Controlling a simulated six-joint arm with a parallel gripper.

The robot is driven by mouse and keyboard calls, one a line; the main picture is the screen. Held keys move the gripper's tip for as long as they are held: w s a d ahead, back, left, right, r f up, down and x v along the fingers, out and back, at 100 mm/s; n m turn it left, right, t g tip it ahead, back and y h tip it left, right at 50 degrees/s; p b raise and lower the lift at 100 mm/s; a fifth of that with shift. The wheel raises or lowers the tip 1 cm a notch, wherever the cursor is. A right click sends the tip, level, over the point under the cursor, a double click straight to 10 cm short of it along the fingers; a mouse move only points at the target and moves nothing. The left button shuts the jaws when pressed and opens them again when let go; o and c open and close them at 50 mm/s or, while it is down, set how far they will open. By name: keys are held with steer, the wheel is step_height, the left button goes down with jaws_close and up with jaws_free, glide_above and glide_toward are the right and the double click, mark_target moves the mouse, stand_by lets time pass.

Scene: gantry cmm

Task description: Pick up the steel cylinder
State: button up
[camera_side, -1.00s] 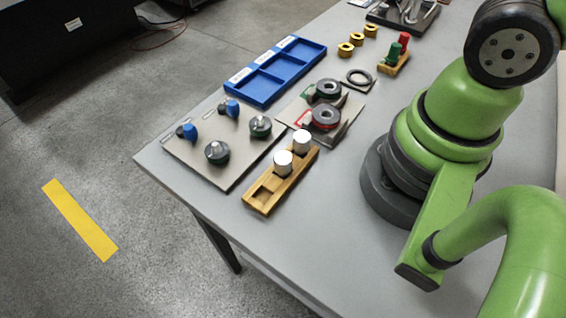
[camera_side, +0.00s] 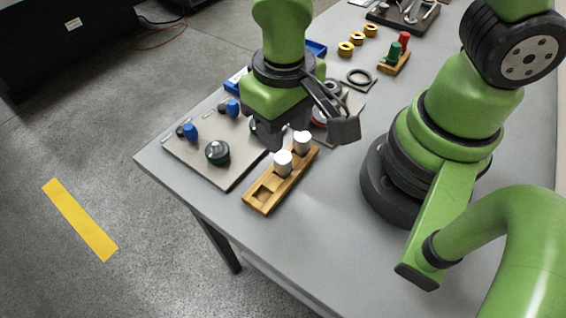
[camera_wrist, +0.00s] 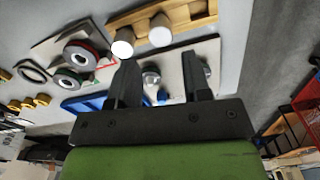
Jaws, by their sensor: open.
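Two pale, light-topped cylinders stand upright in a wooden rack (camera_side: 262,196), a nearer one (camera_side: 283,164) and a farther one (camera_side: 303,141). I cannot tell from their look which is the steel cylinder. My gripper (camera_side: 306,134) is open and empty, above and behind the rack in the side view, its fingers wide apart. In the wrist view my gripper (camera_wrist: 160,62) shows one cylinder (camera_wrist: 122,45) just beyond the left fingertip and the other (camera_wrist: 160,32) beyond the gap. Neither is clearly between the fingers.
A grey plate (camera_side: 225,178) with dark and blue knobbed gauges lies left of the rack. A blue tray (camera_side: 317,48) and a plate with rings are partly hidden behind my gripper. Brass rings (camera_side: 357,39) and a red and green plug holder (camera_side: 393,65) stand farther back.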

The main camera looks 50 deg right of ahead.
mark_target(282, 157)
steer(key=shift+w+f, duration=0.1)
steer(key=shift+f, duration=3.65)
steer(key=c, duration=0.8)
steer(key=shift+r, duration=0.1)
